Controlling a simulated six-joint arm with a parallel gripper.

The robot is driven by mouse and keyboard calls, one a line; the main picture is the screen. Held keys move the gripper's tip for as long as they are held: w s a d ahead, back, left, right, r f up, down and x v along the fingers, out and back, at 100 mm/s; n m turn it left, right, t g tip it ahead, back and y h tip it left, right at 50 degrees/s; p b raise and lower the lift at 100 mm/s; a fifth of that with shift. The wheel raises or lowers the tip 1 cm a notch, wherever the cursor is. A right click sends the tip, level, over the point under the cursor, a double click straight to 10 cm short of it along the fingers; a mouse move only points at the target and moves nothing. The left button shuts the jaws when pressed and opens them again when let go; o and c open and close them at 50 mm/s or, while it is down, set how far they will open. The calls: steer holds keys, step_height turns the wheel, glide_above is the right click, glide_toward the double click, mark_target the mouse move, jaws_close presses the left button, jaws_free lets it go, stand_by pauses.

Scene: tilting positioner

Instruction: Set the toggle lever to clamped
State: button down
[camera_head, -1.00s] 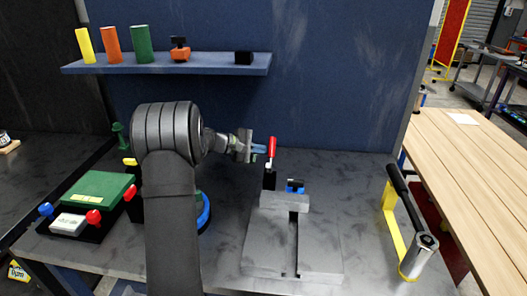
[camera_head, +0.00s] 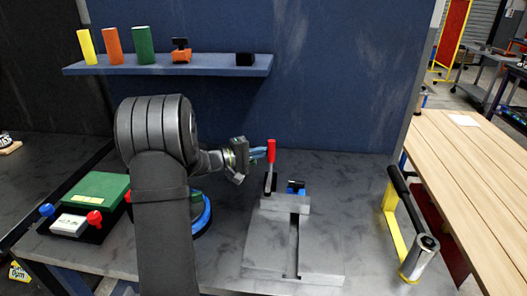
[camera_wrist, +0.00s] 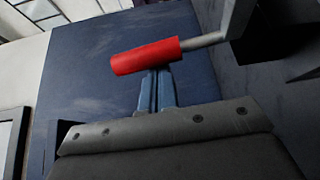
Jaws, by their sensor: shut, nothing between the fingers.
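The toggle lever has a red grip (camera_head: 271,151) on a grey rod and stands upright at the back of the grey slotted fixture (camera_head: 268,240). A small blue and black part (camera_head: 296,187) sits just right of its base. My gripper (camera_head: 260,151) is shut and empty, its blue fingers pointing right at the left side of the red grip. In the wrist view the red grip (camera_wrist: 145,56) lies across the tips of the closed fingers (camera_wrist: 155,78). The fingertips look very close to it; I cannot tell whether they touch.
A blue shelf (camera_head: 170,67) with several coloured cylinders and small blocks is on the back wall. A green and black box (camera_head: 95,193) with red and blue knobs stands left. A black-handled tool on a yellow stand (camera_head: 390,225) stands right. The table between fixture and stand is clear.

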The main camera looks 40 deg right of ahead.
steer(key=shift+s+a+r, duration=0.15)
steer(key=shift+s+a, duration=0.2)
steer(key=shift+s, duration=0.1)
stand_by(0.6)
steer(key=w+d, duration=0.2)
steer(key=w, duration=0.2)
steer(key=v, duration=0.9)
steer(key=shift+s+a+f, duration=0.25)
steer(key=shift+a+f, duration=0.05)
steer(key=shift+a, duration=0.15)
steer(key=s+d+f+n+y, duration=0.2)
steer(key=d+n+y, duration=0.1)
steer(key=d, duration=0.8)
steer(key=shift+n, duration=0.8)
